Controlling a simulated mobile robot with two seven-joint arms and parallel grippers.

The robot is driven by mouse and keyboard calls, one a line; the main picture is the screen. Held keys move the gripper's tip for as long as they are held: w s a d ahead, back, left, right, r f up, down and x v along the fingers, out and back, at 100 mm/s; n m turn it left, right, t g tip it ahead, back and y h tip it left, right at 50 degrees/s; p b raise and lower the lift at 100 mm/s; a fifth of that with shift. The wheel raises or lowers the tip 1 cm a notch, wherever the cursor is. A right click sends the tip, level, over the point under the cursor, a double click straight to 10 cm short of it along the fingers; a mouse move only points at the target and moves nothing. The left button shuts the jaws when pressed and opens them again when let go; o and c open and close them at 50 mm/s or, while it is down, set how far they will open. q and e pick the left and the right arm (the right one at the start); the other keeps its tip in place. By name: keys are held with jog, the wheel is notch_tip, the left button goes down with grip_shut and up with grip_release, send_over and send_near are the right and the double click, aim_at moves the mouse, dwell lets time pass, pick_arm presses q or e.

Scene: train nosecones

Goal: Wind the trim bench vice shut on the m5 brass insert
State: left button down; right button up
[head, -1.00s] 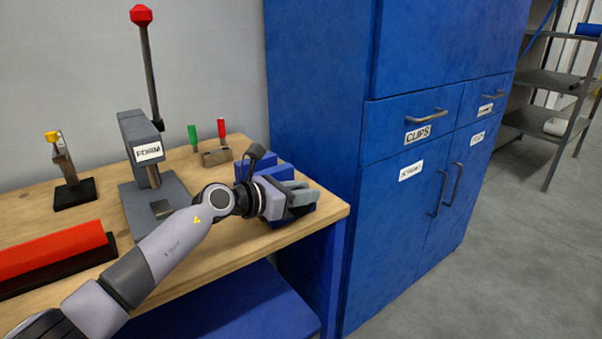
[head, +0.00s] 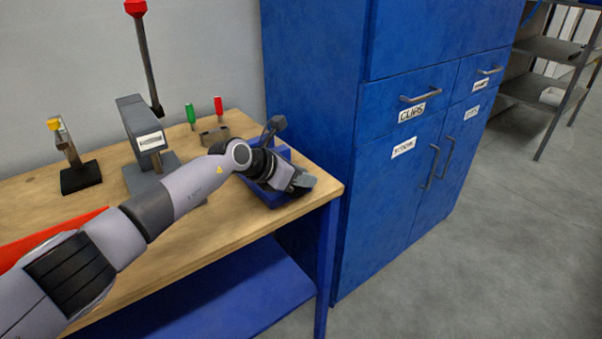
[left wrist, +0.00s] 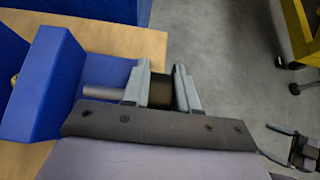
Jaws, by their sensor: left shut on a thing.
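The blue bench vice (head: 284,153) stands at the right front corner of the wooden bench, partly hidden by my left arm. It also shows in the left wrist view (left wrist: 52,85), with its grey screw (left wrist: 101,90) reaching toward my fingers. My left gripper (head: 301,183) is at the screw's end, shut on the vice's dark handle (left wrist: 161,91), with one finger on each side. A small yellow spot at the vice in the left wrist view, perhaps the brass insert (left wrist: 14,80), is mostly hidden. A dark pronged shape at that view's lower right looks like my right gripper (left wrist: 264,140).
A grey press (head: 140,125) with a red-knobbed lever, a small block with green and red handles (head: 214,135) and a yellow-topped stand (head: 79,177) are on the bench (head: 235,232). A blue cabinet (head: 352,190) rises close to its right. Floor at the front right is clear.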

pick_arm(q)
jog(key=c, duration=1)
grip_release()
jog(key=shift+o, duration=0.2)
jog(key=shift+a, duration=0.1)
jog(key=v, duration=0.7)
jog(key=shift+s, duration=0.1)
